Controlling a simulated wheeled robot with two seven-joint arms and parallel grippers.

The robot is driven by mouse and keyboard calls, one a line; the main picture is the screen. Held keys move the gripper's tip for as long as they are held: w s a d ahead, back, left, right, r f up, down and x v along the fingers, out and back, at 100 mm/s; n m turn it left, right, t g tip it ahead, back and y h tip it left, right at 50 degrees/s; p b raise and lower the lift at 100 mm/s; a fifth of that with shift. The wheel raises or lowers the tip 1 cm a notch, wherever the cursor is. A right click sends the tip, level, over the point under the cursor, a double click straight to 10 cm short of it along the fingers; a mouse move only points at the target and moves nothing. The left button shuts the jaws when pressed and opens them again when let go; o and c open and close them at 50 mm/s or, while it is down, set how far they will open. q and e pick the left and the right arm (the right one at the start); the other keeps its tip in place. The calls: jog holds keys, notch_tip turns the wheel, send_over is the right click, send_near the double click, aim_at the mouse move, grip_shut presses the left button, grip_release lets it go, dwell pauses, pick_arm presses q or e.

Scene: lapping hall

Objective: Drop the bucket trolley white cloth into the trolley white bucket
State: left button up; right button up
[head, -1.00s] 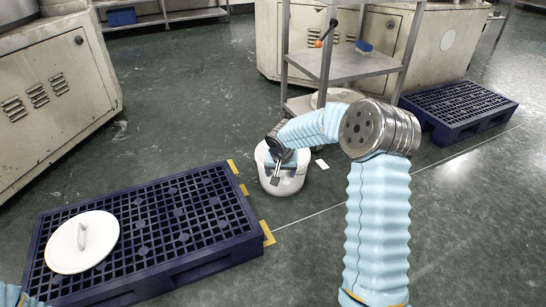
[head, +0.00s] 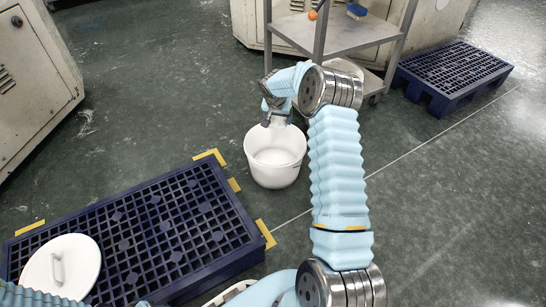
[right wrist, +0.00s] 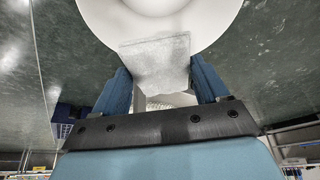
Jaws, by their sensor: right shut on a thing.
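The white bucket (head: 275,175) stands upright on the floor right of the near blue pallet, its mouth open upward. My right gripper (head: 274,113) is at the bucket's far rim in the head view. It is shut on the white cloth (right wrist: 155,66), which shows pale and flat between the blue fingers in the right wrist view. The bucket's white rim (right wrist: 215,20) lies just beyond the cloth there. I cannot tell whether cloth and bucket touch. Of my left arm only some sleeve shows at the bottom left; its gripper is out of view.
A round white lid with a handle (head: 62,268) lies on the near blue pallet (head: 150,228). A metal trolley (head: 330,34) stands behind the bucket, with a brush (head: 356,11) on its shelf. Another blue pallet (head: 455,75) lies at the right.

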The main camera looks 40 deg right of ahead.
notch_tip(320, 180, down, 5)
jog(key=shift+r+b, duration=0.1)
jog(key=shift+b, duration=0.7)
jog(key=o, duration=1)
jog(key=shift+c, duration=0.2)
jog(key=p+v, duration=0.2)
jog(key=v, duration=1.1)
jog(key=shift+s+a+r, duration=0.15)
jog(key=shift+r, duration=0.15)
